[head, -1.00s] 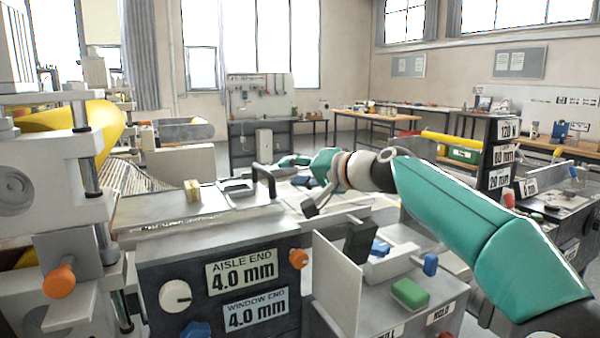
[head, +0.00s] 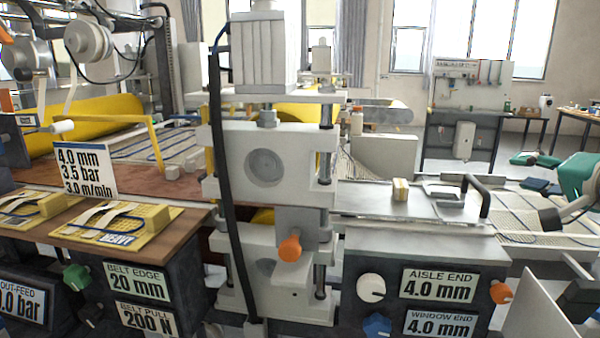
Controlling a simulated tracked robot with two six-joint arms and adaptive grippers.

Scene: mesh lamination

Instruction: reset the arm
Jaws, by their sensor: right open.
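My right arm shows at the right edge of the head view as a teal link with dark parts. My right gripper (head: 551,216) is the dark part at its lower left, over the pale mesh (head: 516,237) beyond the bench. It is open, and I see nothing held in it. Its fingers are small and partly unclear against the background. The rest of the right arm is cut off by the frame. My left arm and left gripper are out of view.
A tall press column (head: 265,165) with an orange knob (head: 289,249) stands in the middle. A flat plate with a black handle (head: 480,197) lies right of it. A wooden bench (head: 157,226) with yellow boards is at left. A pale upright panel (head: 530,312) stands at lower right.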

